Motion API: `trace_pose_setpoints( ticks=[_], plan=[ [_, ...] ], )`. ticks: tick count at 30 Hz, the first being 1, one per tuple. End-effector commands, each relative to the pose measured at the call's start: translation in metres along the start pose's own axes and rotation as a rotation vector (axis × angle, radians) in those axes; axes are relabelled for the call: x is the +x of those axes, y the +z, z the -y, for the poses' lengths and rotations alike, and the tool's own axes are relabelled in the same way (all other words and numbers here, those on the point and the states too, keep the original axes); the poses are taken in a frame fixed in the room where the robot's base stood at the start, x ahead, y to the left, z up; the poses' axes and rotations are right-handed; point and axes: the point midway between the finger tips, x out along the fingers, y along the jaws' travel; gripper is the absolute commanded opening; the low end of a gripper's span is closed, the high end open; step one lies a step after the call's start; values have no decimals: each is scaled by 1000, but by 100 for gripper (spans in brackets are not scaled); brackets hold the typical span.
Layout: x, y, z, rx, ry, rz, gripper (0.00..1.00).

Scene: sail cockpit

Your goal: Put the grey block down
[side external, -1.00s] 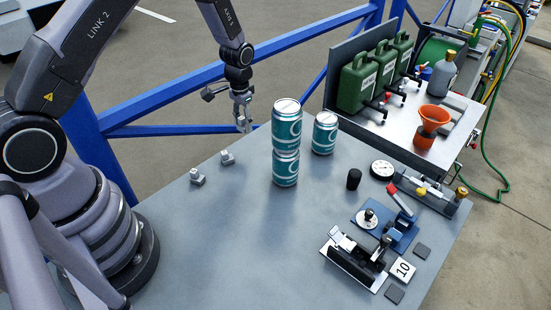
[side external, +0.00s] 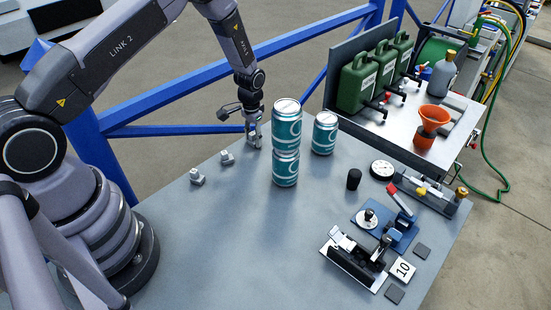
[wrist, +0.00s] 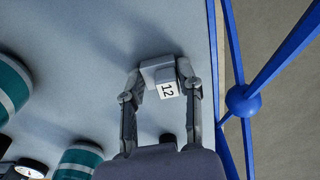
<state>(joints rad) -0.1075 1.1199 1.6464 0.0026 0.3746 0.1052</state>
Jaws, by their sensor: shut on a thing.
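My gripper (side external: 253,141) is low over the far edge of the grey table (side external: 235,215), just left of the stacked cans. In the wrist view my gripper (wrist: 162,92) has its two fingers on either side of a grey block (wrist: 158,72), which has a white face marked 12. The fingers are shut on it. In the side view the block is mostly hidden between the fingers. I cannot tell whether its underside touches the table.
Two teal cans are stacked, the upper one (side external: 286,125) on the lower (side external: 285,168); another can (side external: 325,133) stands to their right. Two small grey blocks (side external: 197,177) (side external: 227,158) sit to the left. A blue rail (side external: 180,85) runs behind the table. The table's front middle is clear.

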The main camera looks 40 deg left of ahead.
Motion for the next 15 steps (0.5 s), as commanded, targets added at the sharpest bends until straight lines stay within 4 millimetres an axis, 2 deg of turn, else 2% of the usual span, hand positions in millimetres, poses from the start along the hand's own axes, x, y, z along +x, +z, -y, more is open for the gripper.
trace_pose_setpoints(
  ticks=[1,6,15],
  plan=[
    [0,0,0,0,0,0,38],
    [0,0,0,0,0,0,60],
    [-1,0,0,0,0,0,60]
  ],
)
